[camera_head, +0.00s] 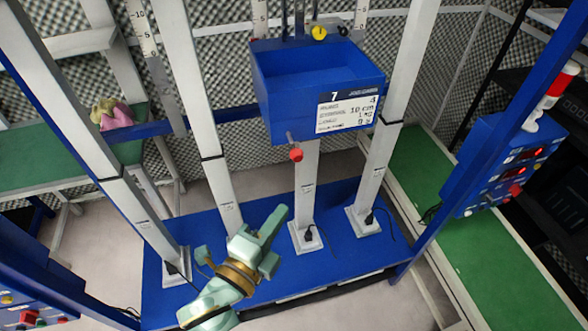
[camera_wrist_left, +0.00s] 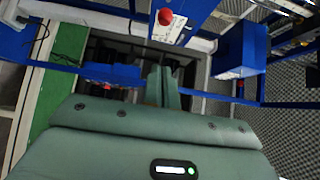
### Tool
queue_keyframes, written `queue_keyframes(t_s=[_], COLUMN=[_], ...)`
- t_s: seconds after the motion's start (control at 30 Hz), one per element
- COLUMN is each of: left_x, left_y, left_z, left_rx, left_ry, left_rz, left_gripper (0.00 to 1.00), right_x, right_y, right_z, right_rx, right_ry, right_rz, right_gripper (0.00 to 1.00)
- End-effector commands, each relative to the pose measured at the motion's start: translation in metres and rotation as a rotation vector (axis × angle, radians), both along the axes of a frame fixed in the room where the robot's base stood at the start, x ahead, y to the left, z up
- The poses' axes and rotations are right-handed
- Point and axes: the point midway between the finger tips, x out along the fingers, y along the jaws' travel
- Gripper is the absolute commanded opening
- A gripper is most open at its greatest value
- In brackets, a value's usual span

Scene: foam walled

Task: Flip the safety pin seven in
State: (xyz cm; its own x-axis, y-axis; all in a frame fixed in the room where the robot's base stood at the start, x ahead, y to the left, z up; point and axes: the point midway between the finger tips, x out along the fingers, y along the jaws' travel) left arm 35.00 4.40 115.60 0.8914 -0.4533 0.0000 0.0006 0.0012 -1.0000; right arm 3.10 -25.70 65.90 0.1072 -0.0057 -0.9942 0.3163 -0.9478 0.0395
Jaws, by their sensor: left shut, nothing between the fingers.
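The safety pin (camera_head: 296,154) of unit seven has a round red knob and sticks out below the front of the blue box (camera_head: 283,107) marked 7. The red knob also shows at the top of the left wrist view (camera_wrist_left: 165,16), in front of a blue box face with a white label. My left gripper (camera_head: 278,220) is green, shut and empty. It is below and a little left of the knob in the head view, apart from it. Its closed fingers also show in the left wrist view (camera_wrist_left: 163,84). My right gripper is in neither view.
Pale upright posts (camera_head: 309,185) stand on a blue base (camera_head: 340,260) around the box. A blue control panel (camera_head: 510,160) with red displays is at the right, above a green surface (camera_head: 470,240). A pink and green object (camera_head: 112,114) lies at the left.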

Motion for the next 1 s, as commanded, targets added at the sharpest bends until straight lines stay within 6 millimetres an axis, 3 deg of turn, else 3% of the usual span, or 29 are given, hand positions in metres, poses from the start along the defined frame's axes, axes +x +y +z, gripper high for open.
queue_keyframes(t_s=[0.4,0.5,0.7,1.0], left_x=[0.077,0.093,0.111,0.115], left_y=[-0.040,-0.035,-0.028,-0.027], left_z=[0.002,0.002,0.001,0.000], left_rx=[-0.003,0.001,0.000,-0.001], left_ry=[-0.002,-0.002,0.000,0.000], left_rz=[-0.001,0.000,-0.001,-0.001], left_gripper=[0.00,0.00,0.00,0.00], right_x=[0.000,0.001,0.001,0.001], right_y=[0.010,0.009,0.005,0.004], right_z=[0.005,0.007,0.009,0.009], right_rx=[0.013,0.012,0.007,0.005], right_ry=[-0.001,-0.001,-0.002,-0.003], right_rz=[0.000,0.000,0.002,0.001], right_gripper=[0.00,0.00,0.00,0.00])
